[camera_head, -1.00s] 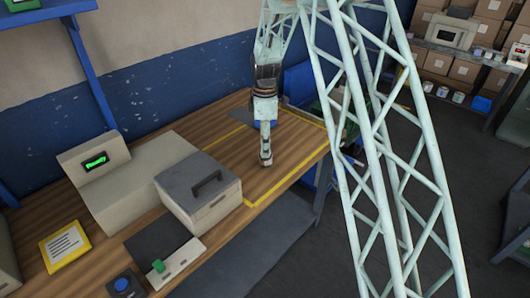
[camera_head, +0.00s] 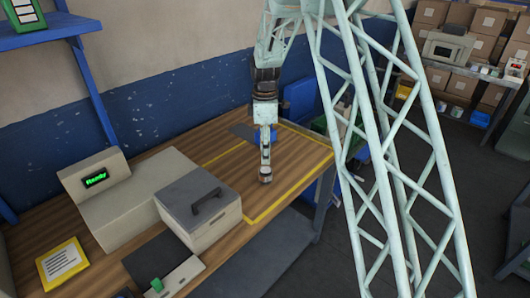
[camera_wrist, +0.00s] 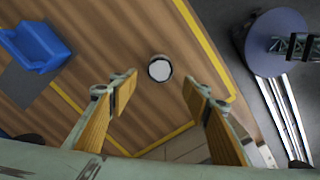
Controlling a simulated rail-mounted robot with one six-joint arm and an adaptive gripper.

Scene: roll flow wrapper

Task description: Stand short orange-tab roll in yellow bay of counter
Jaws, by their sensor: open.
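A short upright cylinder with a pale round top, which looks like the roll (camera_wrist: 160,69), stands on the wooden counter (camera_wrist: 140,30) in the wrist view. It is inside the yellow-outlined bay (camera_wrist: 211,48). No orange tab shows on it from above. My gripper (camera_wrist: 158,90) is open, its two fingers apart on either side below the roll in the picture, not touching it. In the head view my gripper (camera_head: 266,150) points down over the yellow bay (camera_head: 300,186). A small pale end shows at its lower tip; I cannot tell there where gripper ends and roll begins.
A grey-lidded box (camera_head: 199,200) with a handle stands left of the bay, beside a beige machine with a green display (camera_head: 96,178). The counter around the roll is clear.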

